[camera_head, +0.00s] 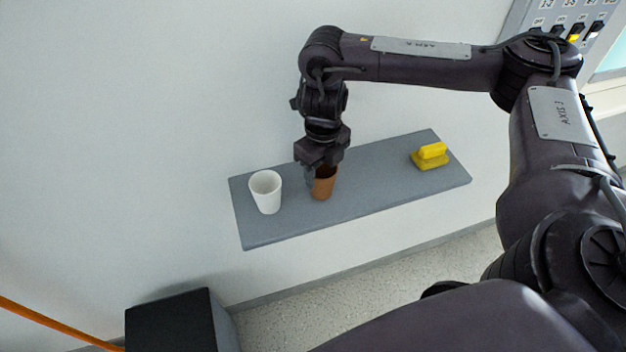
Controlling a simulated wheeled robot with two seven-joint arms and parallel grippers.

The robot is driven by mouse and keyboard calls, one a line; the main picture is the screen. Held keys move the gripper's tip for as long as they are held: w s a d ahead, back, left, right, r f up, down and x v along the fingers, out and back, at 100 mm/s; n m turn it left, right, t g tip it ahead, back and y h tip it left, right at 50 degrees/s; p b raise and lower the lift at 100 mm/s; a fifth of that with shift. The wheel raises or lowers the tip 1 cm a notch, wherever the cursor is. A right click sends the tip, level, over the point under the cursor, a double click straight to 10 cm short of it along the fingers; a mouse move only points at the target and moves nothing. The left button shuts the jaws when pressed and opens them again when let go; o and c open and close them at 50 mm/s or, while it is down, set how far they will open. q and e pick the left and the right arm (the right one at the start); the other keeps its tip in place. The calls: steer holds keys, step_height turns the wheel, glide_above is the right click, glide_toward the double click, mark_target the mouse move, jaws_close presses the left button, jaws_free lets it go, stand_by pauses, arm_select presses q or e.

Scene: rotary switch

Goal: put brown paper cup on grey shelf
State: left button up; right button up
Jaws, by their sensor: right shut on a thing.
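The brown paper cup (323,188) is upright at the middle of the grey shelf (375,190), between a white cup and a yellow object. My right gripper (322,172) points down from above and is shut on the brown cup near its rim. The gripper hides part of the cup's top. The cup's base appears at the shelf surface, but I cannot tell whether it touches. My left gripper is not in view.
A white cup (266,192) stands on the shelf just left of the brown cup. A yellow object (431,156) lies toward the shelf's right end. A black box (170,322) is below at the lower left. A switch panel (570,30) is at the upper right.

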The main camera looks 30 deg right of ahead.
steer(key=shift+w+a, duration=0.25)
steer(key=shift+a, duration=0.15)
steer(key=shift+d+f, duration=0.15)
steer(key=shift+d, duration=0.1)
steer(key=o, duration=0.5)
steer(key=shift+s+d+f, duration=0.1)
steer(key=shift+d, duration=0.1)
steer(key=shift+o, duration=1.2)
steer(key=shift+s, duration=0.1)
steer(key=shift+o, duration=1)
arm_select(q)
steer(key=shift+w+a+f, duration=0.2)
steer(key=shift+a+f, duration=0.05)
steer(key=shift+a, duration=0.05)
arm_select(e)
steer(key=shift+a, duration=0.2)
steer(key=shift+d+r+p, duration=0.1)
steer(key=shift+r+p, duration=0.25)
steer(key=shift+r, duration=0.3)
arm_select(q)
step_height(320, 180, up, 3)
steer(key=p, duration=0.2)
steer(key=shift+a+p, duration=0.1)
steer(key=shift+p, duration=0.25)
arm_select(e)
step_height(320, 180, up, 11)
